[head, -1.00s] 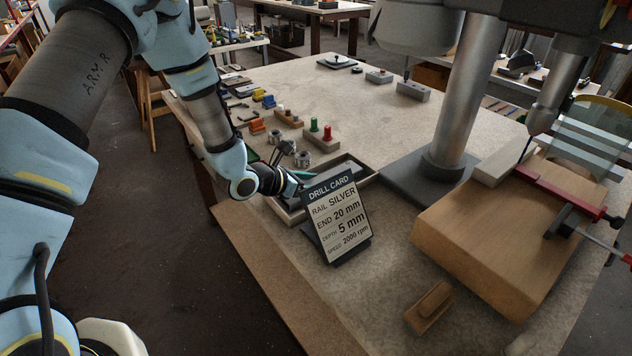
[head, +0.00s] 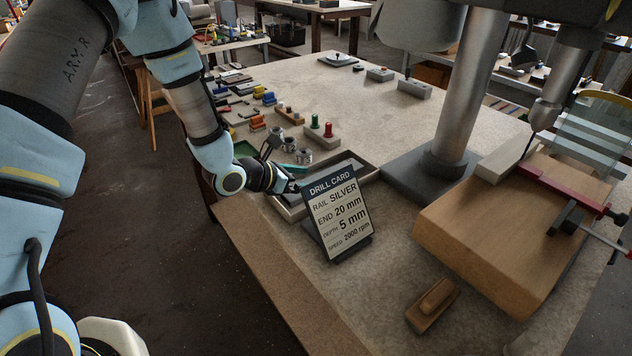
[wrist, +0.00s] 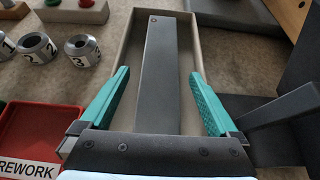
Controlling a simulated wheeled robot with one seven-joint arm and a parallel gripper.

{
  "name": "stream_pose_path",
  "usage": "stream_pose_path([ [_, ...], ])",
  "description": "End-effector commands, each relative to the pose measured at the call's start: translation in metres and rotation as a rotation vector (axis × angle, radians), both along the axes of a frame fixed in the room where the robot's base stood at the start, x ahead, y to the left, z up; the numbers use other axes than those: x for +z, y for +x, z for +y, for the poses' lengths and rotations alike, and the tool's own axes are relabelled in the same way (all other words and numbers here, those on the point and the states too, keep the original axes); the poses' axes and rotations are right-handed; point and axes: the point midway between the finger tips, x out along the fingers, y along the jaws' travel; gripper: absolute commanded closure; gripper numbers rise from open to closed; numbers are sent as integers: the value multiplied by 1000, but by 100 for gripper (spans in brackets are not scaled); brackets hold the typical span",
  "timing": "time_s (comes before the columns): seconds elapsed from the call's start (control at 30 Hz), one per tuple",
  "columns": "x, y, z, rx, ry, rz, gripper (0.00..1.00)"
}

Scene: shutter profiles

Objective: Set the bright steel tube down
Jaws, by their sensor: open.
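A long grey metal bar, which looks like the steel tube (wrist: 160,60), lies lengthwise in a shallow tray (wrist: 190,24) in the wrist view. A small dark hole shows near its far end. My gripper (wrist: 160,74) is open, with one teal finger on each side of the tube and a clear gap to each. The near end of the tube is hidden under the gripper body. In the head view my gripper (head: 290,182) is over the tray's left part, partly hidden by my arm and the drill card (head: 338,212). The card reads rail SILVER, end 20 mm.
Numbered metal rings (wrist: 82,47) and a red tray marked REWORK (wrist: 36,130) lie left of the tray. The drill press column (head: 466,95) stands right of it. A wooden block with a red clamp (head: 560,182) and a brush (head: 433,304) are at front right.

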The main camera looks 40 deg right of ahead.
Motion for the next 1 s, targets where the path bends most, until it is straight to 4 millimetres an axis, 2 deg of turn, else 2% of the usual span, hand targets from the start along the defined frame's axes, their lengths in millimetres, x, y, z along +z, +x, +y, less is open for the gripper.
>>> stream_pose_path([
  [0.2, 20, 4, 42, 4, 0, -2, 4],
  [0.4, 36, 5, 69, 3, 0, -1, 4],
  [0.57, 42, 5, 79, 1, 0, 0, 4],
  [0.87, 46, 4, 83, -17, 4, -10, 4],
  [1.0, 58, -3, 104, -136, 36, -78, 4],
])
